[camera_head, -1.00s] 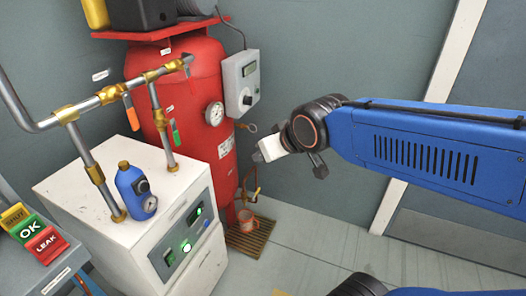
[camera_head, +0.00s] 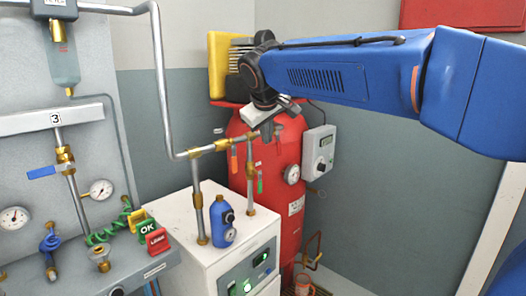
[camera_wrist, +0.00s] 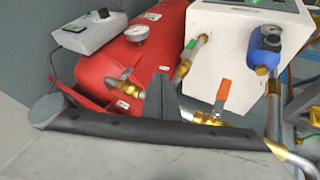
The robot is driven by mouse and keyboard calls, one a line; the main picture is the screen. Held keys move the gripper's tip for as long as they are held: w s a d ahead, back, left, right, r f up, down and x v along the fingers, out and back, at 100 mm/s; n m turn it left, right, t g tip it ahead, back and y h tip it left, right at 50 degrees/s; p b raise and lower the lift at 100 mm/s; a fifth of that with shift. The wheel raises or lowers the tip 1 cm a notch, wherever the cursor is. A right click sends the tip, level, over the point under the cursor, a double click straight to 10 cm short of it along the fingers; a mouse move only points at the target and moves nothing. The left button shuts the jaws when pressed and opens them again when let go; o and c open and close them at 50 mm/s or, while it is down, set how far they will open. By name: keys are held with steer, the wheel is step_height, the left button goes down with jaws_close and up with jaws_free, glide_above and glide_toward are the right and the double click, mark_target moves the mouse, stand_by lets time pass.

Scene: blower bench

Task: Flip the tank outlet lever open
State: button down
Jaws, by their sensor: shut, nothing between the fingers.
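The red tank (camera_head: 278,148) stands in the corner, and it also shows in the wrist view (camera_wrist: 92,70). The brass pipe run in front of it carries an orange lever (camera_head: 234,158) and a green lever (camera_head: 260,182), both hanging down. The orange lever (camera_wrist: 222,92) and green lever (camera_wrist: 190,45) also show in the wrist view. I cannot tell which is the tank outlet lever. My gripper (camera_head: 267,130) is shut and empty, close to the pipe's tank end. Its dark fingers (camera_wrist: 160,95) hide part of the pipe. I cannot tell whether they touch it.
A white cabinet (camera_head: 192,262) with a blue bottle (camera_head: 222,222) stands below the pipe. A grey control box (camera_head: 318,152) is right of the tank. A gauge panel (camera_head: 25,150) and OK/LEAK blocks (camera_head: 148,230) are at left.

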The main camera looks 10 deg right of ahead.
mark_target(279, 148)
steer(key=w+d+f, duration=0.4)
steer(key=w+f, duration=0.2)
steer(key=w, duration=0.2)
steer(key=shift+w+d+f, duration=0.3)
steer(key=shift+f, duration=0.1)
